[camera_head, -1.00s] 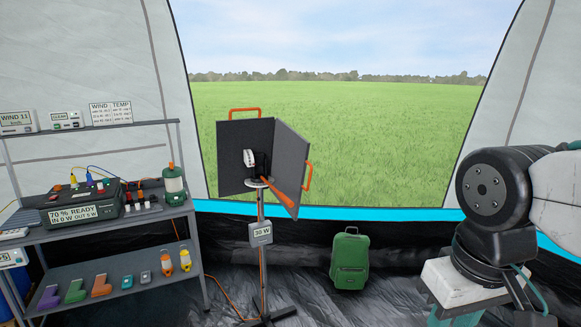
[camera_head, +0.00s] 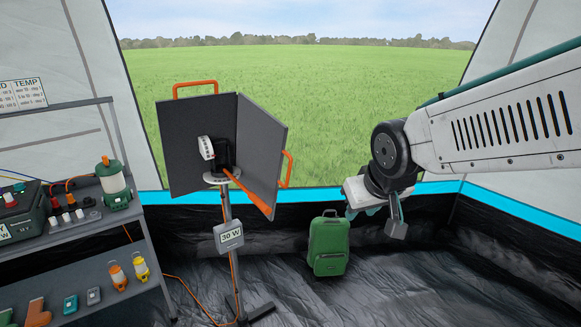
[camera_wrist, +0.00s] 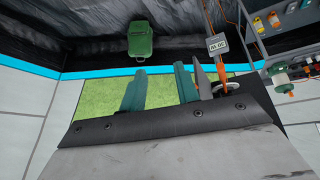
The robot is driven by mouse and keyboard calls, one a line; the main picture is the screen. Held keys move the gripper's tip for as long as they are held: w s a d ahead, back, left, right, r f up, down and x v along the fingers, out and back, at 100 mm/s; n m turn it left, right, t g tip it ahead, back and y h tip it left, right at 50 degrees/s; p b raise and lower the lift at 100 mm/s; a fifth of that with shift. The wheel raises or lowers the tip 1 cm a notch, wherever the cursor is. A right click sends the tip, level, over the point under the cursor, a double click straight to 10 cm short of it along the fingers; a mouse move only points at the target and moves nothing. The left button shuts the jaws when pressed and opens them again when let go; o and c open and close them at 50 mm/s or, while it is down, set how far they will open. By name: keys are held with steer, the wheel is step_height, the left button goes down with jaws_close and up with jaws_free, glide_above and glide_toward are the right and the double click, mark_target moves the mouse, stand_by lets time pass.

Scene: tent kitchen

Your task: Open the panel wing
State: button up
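The folding panel stands on a thin post with two dark grey wings, a left wing (camera_head: 180,140) and a right wing (camera_head: 262,135) angled towards me. Each wing has an orange handle: the left one (camera_head: 195,85) on top, the right one (camera_head: 287,168) on its outer edge. An orange bar (camera_head: 250,190) runs from the post's head to the right wing's lower part. My gripper is right of the panel in the head view, touching nothing visible. In the wrist view, the teal fingers of my gripper (camera_wrist: 158,84) stand apart with nothing between them.
A "30 W" box (camera_head: 229,237) hangs on the post. A green suitcase (camera_head: 328,246) stands by the tent wall right of it. An orange cable (camera_head: 190,290) lies on the floor.

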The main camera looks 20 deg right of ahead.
steer(key=w+a+f+n+t, duration=0.15)
steer(key=w+t, duration=0.35)
steer(key=w, duration=1)
steer(key=t+y, duration=0.5)
steer(key=t, duration=0.1)
glide_toward(289, 175)
step_height(289, 175, up, 2)
steer(key=w, duration=0.3)
steer(key=shift+n, duration=0.45)
steer(key=x, duration=0.7)
steer(key=shift+a+r, duration=0.15)
steer(key=shift+a, duration=0.15)
jaws_close()
